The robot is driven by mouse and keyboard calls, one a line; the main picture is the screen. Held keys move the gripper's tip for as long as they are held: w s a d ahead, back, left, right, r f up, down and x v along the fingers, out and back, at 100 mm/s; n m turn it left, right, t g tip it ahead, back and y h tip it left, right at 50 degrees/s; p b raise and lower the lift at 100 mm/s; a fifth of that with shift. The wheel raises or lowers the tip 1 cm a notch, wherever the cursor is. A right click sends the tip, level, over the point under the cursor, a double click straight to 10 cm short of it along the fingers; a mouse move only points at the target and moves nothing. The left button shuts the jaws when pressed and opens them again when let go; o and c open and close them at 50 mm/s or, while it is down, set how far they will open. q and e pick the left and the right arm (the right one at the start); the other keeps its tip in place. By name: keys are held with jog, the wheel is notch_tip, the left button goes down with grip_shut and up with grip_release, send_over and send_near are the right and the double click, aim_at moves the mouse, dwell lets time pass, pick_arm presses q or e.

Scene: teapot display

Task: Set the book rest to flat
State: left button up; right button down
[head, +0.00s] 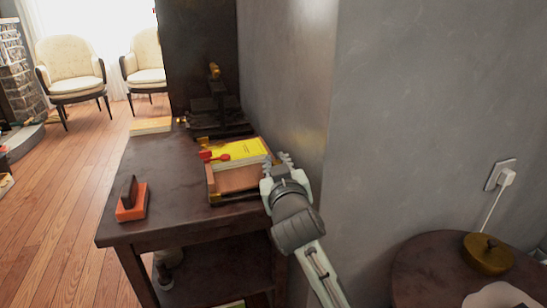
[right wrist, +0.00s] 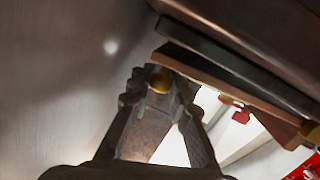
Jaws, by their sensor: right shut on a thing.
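The book rest (head: 238,181) is a wooden stand on the dark table. It holds a yellow book (head: 245,148) tilted up towards the back. A red piece (head: 215,156) lies at the book's left edge. My right gripper (head: 277,168) is at the right side of the book rest, near the wall. In the right wrist view its fingers (right wrist: 160,82) close around a small round brass knob (right wrist: 160,79) beside the rest's wooden boards (right wrist: 225,90). The gripper covers the knob in the head view. My left gripper is out of view.
The dark table (head: 160,185) also bears an orange block with a dark piece (head: 131,203), a pale book (head: 151,125) and a dark press-like device (head: 217,105). The grey wall (head: 290,90) stands close on the right.

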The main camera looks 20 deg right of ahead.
jog(key=shift+d+f+m, duration=0.2)
jog(key=shift+f+m, duration=0.1)
jog(key=shift+f, duration=0.3)
jog(key=c, duration=1.4)
grip_release()
jog(key=s, duration=0.5)
jog(key=s+a+r, duration=0.1)
jog(key=s, duration=0.2)
jog(key=shift+a, duration=0.1)
